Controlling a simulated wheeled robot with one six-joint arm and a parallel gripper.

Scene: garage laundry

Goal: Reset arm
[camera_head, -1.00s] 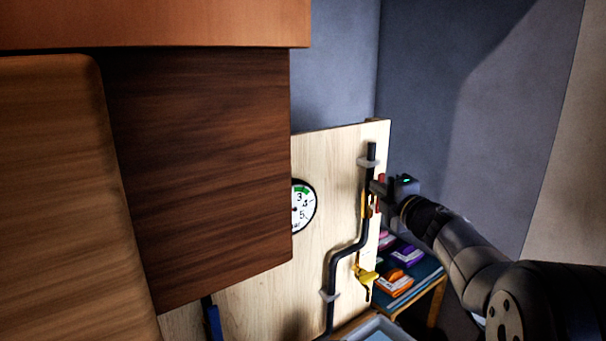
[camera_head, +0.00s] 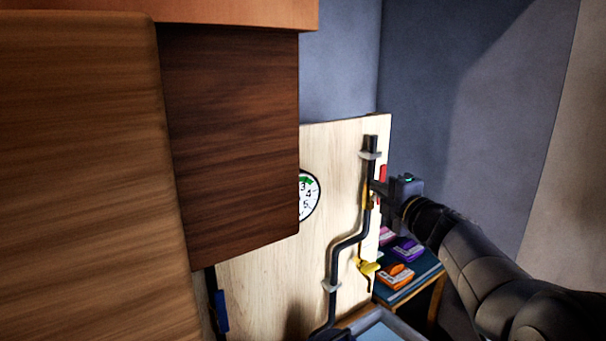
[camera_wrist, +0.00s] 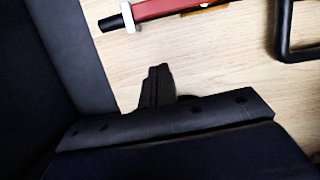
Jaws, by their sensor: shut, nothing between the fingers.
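My gripper (camera_head: 379,188) is at the upper right part of the wooden board (camera_head: 318,258) in the head view, close to a black pipe (camera_head: 349,241). In the wrist view my gripper (camera_wrist: 158,88) is shut and empty, its fingers together in front of the pale wood. A red bar (camera_wrist: 165,9) with a white clip and black end lies beyond the fingers and apart from them in that view. My arm comes in from the lower right of the head view.
A round gauge (camera_head: 309,196) and a yellow handle (camera_head: 368,267) are on the board. Brown cabinets (camera_head: 235,140) fill the left. A low table (camera_head: 421,278) holds orange and purple items. A grey basin (camera_head: 378,328) is below. Open space lies before the grey wall (camera_head: 480,120).

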